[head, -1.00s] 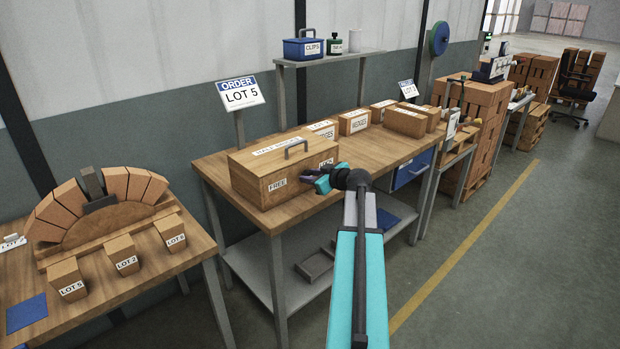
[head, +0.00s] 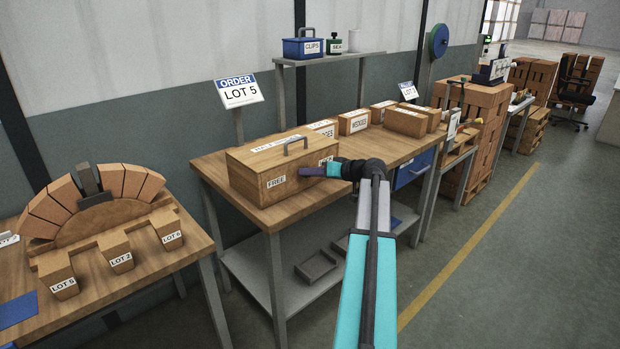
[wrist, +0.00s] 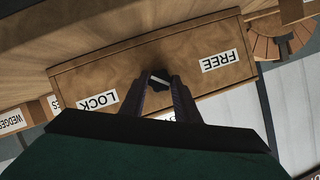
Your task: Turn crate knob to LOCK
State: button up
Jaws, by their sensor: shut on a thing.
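The wooden crate (head: 250,181) sits on the workbench, its lid carrying a grey handle (head: 296,142). Its front has a FREE label (head: 277,181) at left; the LOCK label (head: 326,160) at right is partly hidden by my gripper (head: 304,171). In the wrist view the crate front (wrist: 120,75) appears upside down, with LOCK (wrist: 98,102) at left and FREE (wrist: 219,61) at right. The dark knob (wrist: 159,84), with a pale line across it, lies between them. My gripper (wrist: 160,90) is shut on the knob, one finger on each side. Which label the line points to, I cannot tell.
The workbench (head: 217,171) also carries wedge boxes (head: 352,122) behind the crate. An order sign (head: 239,92) reads LOT 5. A second table at left holds a brick arch (head: 90,211) and lot blocks (head: 120,255). The floor at right is open.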

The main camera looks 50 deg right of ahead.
jog(key=m+y, duration=0.1)
jog(key=m+t+b, duration=0.1)
jog(key=m, duration=0.1)
jog(key=shift+w+d+f+y, duration=0.1)
jog(key=shift+d+f+y, duration=0.1)
jog(key=shift+y, duration=0.2)
jog(key=m+t+y, duration=0.1)
jog(key=m, duration=0.2)
jog(key=shift+m+y, duration=0.3)
jog(key=o, duration=1.1)
jog(key=shift+f, duration=0.1)
jog(key=shift+c, duration=0.2)
jog(key=b+v, duration=0.1)
jog(key=v, duration=1.3)
